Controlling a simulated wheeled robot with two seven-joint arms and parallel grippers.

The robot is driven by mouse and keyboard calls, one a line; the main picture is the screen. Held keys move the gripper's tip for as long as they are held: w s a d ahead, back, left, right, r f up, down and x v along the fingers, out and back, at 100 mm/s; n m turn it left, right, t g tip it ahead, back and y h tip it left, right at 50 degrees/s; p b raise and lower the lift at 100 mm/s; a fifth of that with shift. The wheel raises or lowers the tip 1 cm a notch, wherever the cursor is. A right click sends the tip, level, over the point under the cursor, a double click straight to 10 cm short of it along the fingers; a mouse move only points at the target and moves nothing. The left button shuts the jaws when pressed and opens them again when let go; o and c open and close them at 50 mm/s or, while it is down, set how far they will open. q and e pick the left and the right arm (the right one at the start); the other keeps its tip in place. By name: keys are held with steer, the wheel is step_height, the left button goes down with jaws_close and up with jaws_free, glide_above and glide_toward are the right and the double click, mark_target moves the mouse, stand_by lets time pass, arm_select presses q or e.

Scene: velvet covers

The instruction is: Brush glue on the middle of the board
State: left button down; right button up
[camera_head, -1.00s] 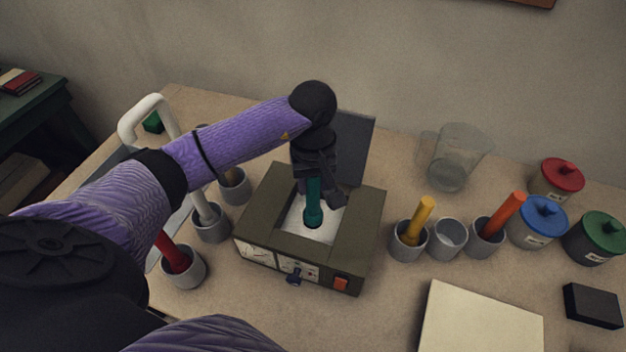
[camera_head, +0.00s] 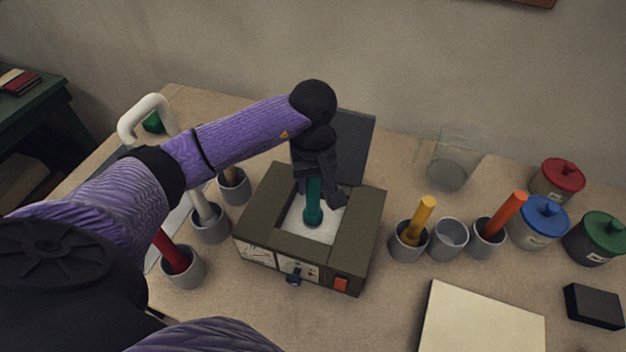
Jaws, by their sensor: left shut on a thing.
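My left gripper (camera_head: 317,195) is shut on a teal-handled brush (camera_head: 314,207) and points it down into an open olive box (camera_head: 358,240). The box has a pale inside, a raised dark lid at the back, and dials, a knob and an orange switch on its front. The lower end of the brush is down at the pale surface inside; I cannot tell how deep it goes. A cream board (camera_head: 480,325) lies at the front right, cut off by the lower picture edge. My right gripper is not in view.
One cup (camera_head: 447,240) is empty. A clear glass (camera_head: 448,165), lidded red, blue and green jars (camera_head: 594,240), and a black block (camera_head: 592,307) stand right.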

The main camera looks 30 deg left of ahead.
arm_select(q)
step_height(320, 180, up, 7)
steer(key=p, duration=0.4)
steer(key=shift+p, duration=0.4)
steer(key=shift+f, duration=0.1)
